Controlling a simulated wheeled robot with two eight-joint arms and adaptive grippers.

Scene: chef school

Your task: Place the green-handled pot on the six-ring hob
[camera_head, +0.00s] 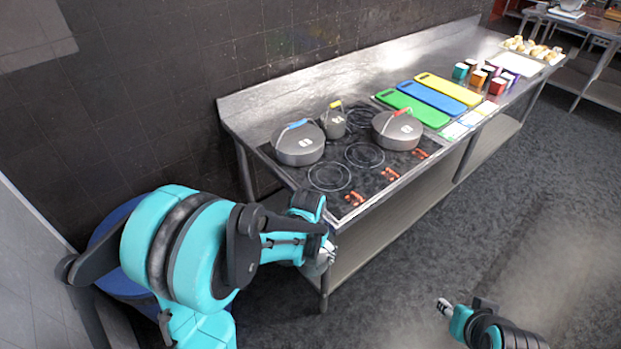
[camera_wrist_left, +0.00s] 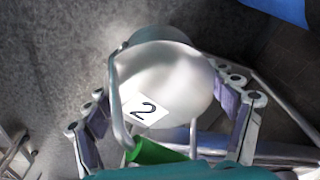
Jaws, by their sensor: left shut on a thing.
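The green-handled pot is a grey pot (camera_wrist_left: 165,75) with a "2" label in the left wrist view; its green handle (camera_wrist_left: 155,152) is at the near side. The two fingers of my left gripper (camera_wrist_left: 165,98) lie on either side of it, shut on it. In the head view my left gripper (camera_head: 318,250) is low, in front of the hob's near left corner, and the arm hides most of the pot. The black hob (camera_head: 352,182) is set in the steel counter, with free rings at its front. My right gripper (camera_head: 461,304) is away over the floor; its jaw state is unclear.
On the hob stand a blue-handled pot (camera_head: 298,148), a small yellow-handled pot (camera_head: 335,124) and a red-handled pot (camera_head: 396,132). Green (camera_head: 410,108), blue (camera_head: 432,97) and yellow (camera_head: 448,89) boards lie to the right. A wall stands behind.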

